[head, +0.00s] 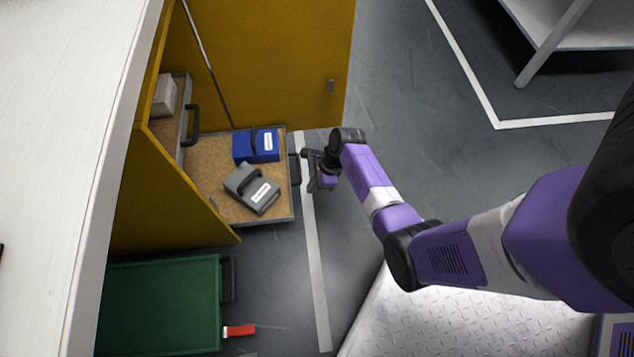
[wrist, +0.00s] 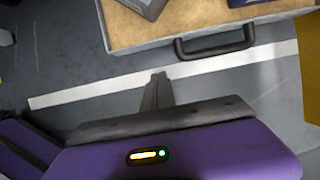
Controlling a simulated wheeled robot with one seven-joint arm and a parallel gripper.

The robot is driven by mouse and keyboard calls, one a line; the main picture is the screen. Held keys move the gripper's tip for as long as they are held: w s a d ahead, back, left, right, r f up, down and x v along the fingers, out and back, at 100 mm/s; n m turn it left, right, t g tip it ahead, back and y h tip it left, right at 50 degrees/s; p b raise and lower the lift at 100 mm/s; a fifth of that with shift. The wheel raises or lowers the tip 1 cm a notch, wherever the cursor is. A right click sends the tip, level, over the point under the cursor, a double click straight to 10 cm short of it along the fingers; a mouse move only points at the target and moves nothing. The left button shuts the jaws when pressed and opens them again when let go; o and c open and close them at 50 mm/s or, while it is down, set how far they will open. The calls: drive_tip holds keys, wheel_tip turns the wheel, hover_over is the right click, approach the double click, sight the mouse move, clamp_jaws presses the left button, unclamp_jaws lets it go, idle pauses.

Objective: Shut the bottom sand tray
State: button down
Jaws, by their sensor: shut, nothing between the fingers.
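The bottom sand tray (head: 208,176) is pulled out of the yellow cabinet in the head view. My gripper (head: 308,170) is shut and empty, just in front of the handle. In the wrist view the closed fingertips (wrist: 158,78) are below and left of the handle, apart from it.
An upper tray (head: 182,128) with its own handle sits further inside the yellow cabinet (head: 180,200). The cabinet door (head: 270,60) stands open behind the tray. A green box (head: 165,305) lies at the lower left, with a red object (head: 239,331) by it.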

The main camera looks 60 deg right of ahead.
drive_tip(key=w+a, duration=0.1)
drive_tip(key=w+f+b, duration=0.1)
drive_tip(key=w+a+b, duration=0.1)
drive_tip(key=shift+w+a+f, duration=0.15)
drive_tip(key=shift+w+a, duration=0.15)
drive_tip(key=shift+a, duration=0.05)
drive_tip(key=shift+a, duration=0.1)
